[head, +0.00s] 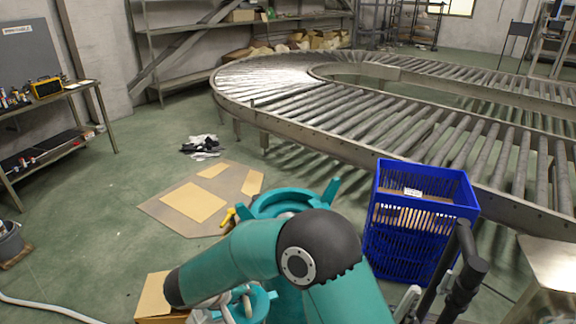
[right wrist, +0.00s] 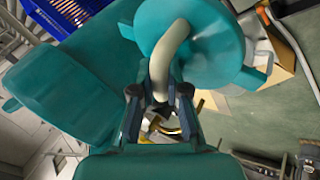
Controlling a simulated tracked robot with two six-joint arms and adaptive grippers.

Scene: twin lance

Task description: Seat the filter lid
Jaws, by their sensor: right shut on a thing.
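In the right wrist view, a teal round lid (right wrist: 205,50) with a curved cream handle (right wrist: 165,55) is close to the camera. My right gripper (right wrist: 159,92) is shut on that handle, and the lid's disc lies beyond the fingers, tilted. In the head view, a teal round body with a rim and lugs (head: 290,202), apparently the filter housing, shows behind my right arm. The arm's dark joint hides much of it. Another teal piece with a pale curved part (head: 250,302) shows below the forearm; its link to my gripper is hidden. My left gripper is not in view.
A blue crate (head: 410,240) stands right of the arm, beside the roller conveyor (head: 400,125). Flat cardboard (head: 195,200) lies on the green floor at left. A bench (head: 50,100) stands far left. Open floor lies between bench and cardboard.

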